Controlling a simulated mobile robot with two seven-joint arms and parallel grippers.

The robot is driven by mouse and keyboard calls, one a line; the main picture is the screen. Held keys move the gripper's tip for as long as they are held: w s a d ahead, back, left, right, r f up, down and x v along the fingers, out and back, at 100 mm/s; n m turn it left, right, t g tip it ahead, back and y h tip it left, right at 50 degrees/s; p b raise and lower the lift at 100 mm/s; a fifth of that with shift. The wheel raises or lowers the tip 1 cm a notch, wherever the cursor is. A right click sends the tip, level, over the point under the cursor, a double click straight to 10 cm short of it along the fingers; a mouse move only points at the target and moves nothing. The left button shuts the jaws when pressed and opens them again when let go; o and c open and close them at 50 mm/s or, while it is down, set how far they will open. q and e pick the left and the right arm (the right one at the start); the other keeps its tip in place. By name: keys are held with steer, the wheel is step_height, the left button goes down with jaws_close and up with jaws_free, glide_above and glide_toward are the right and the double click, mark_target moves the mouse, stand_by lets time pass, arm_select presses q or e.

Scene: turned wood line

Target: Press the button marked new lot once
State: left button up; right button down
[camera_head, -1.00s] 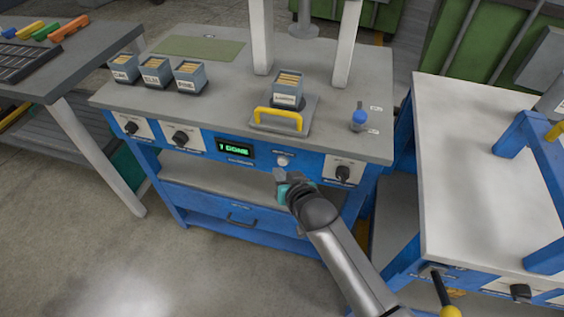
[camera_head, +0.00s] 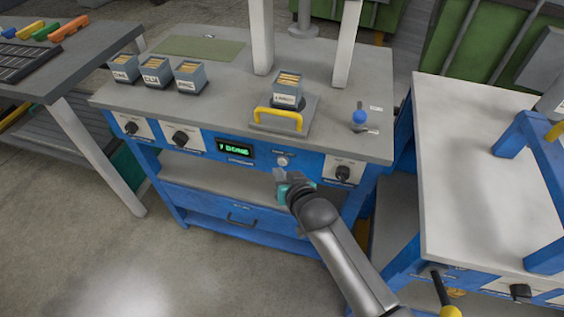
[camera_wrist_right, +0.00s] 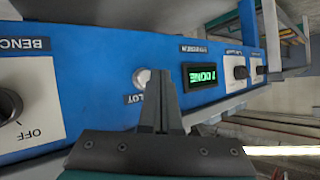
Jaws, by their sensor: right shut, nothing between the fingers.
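The new lot button (camera_head: 283,160) is a small round pale button on the blue front panel of the bench, right of the green display. In the right wrist view the button (camera_wrist_right: 141,76) sits just left of my fingertips, with a partly hidden label ending in LOT below it. My right gripper (camera_head: 279,174) is shut and empty, just below the button in the head view. In the right wrist view its fingers (camera_wrist_right: 159,74) point at the panel beside the button. I cannot tell whether they touch it. My left gripper is not in view.
The lit green display (camera_wrist_right: 203,75) reads 1 DONE. Dark knobs sit on both sides, including the bench knob (camera_head: 343,173) at right. Above, a yellow handle (camera_head: 279,114), a labelled box (camera_head: 287,100) and a blue-topped item (camera_head: 360,116) stand on the bench top.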

steer(key=shift+w, duration=0.15)
steer(key=shift+w+d, duration=0.15)
steer(key=shift+w, duration=0.15)
stand_by(0.6)
